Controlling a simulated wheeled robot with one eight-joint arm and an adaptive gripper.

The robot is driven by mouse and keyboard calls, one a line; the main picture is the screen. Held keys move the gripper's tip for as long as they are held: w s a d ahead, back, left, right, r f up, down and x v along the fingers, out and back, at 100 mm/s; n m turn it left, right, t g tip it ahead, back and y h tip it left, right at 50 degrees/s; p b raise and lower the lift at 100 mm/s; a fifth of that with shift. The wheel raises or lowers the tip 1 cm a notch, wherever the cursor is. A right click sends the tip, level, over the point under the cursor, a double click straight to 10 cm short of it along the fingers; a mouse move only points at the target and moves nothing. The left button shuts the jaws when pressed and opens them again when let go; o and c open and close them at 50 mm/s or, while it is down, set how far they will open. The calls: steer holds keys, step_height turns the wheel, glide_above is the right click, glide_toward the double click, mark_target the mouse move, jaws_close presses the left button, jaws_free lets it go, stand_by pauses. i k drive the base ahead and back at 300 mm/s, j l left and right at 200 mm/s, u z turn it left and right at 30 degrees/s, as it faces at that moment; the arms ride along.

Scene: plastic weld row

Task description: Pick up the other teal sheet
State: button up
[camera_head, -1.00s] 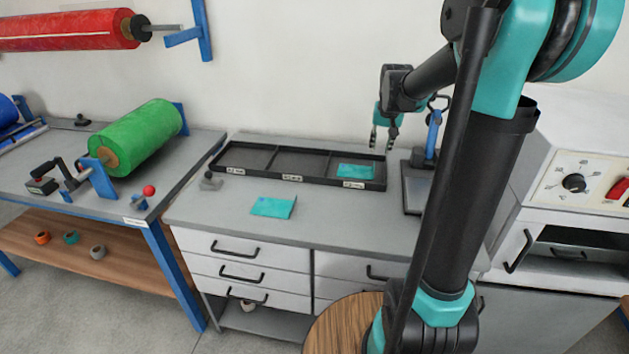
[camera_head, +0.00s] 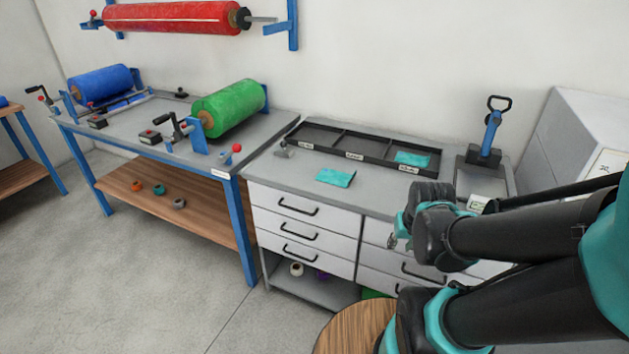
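A teal sheet (camera_head: 335,178) lies flat on the grey counter, in front of the black divided tray (camera_head: 378,160). Another teal sheet (camera_head: 412,158) lies in the tray's right compartment. My gripper (camera_head: 393,241) is at the right, in front of the counter's drawers in the picture, and to the lower right of the loose sheet. It is clearly apart from both sheets. It is small and partly hidden by my own arm, so its finger opening cannot be made out. I see no sheet in it.
A plate with a blue-handled tool (camera_head: 491,128) stands right of the tray. A small grey object (camera_head: 283,152) sits at the tray's left end. A bench with a green roll (camera_head: 230,108) adjoins on the left. A round wooden top (camera_head: 350,330) is low in front.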

mark_target(332, 176)
steer(key=l+u, duration=0.15)
steer(key=u, duration=0.25)
steer(key=k+l+u, duration=0.1)
steer(key=u, duration=0.25)
steer(key=k+l+u, duration=0.1)
steer(key=u, duration=0.3)
steer(key=k+u, duration=0.1)
steer(key=u, duration=0.25)
steer(key=k+l, duration=0.15)
